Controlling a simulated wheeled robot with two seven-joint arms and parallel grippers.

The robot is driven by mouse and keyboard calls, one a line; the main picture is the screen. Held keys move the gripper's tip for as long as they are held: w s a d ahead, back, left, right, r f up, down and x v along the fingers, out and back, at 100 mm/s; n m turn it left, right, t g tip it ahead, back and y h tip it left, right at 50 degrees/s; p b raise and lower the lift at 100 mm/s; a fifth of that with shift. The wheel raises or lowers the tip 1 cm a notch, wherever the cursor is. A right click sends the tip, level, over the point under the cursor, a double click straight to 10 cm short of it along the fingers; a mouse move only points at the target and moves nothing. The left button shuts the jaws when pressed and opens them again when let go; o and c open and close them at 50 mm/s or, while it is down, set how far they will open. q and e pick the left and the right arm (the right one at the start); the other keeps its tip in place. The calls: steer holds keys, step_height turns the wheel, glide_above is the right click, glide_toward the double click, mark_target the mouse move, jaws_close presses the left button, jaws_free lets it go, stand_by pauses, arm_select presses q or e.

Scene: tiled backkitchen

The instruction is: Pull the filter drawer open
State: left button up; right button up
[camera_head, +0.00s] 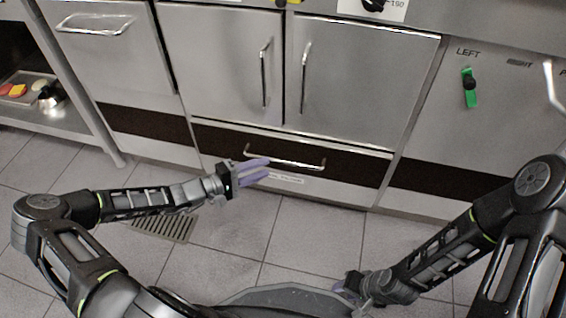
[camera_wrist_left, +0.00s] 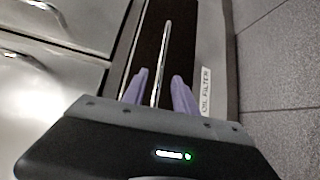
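The filter drawer (camera_head: 350,165) is the low drawer with a dark band under the double doors; it looks closed. Its metal bar handle (camera_head: 300,165) runs across the front, and an "OIL FILTER" label (camera_wrist_left: 206,90) sits beside it. My left gripper (camera_head: 269,167) is open at the left part of the handle. In the left wrist view the handle (camera_wrist_left: 163,50) lines up between the two purple fingers; I cannot tell whether they touch it. My right gripper (camera_head: 345,287) is low at the right, far from the drawer, and its fingers are mostly hidden.
Two cabinet doors (camera_head: 225,75) with upright handles are above the drawer. A panel with a green lever (camera_head: 470,88) is at the right. A shelf (camera_head: 60,120) with food and a metal pot stands at the left. The tiled floor (camera_head: 310,235) in front is clear, with a drain grate (camera_head: 165,227).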

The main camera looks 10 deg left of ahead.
mark_target(283, 162)
arm_select(q)
steer(key=b+x, duration=0.3)
steer(key=x, duration=0.4)
steer(key=shift+s+f, duration=0.1)
steer(key=shift+f, duration=0.05)
steer(key=shift+w+d, duration=0.35)
steer(key=shift+c, duration=0.2)
jaws_close()
stand_by(0.9)
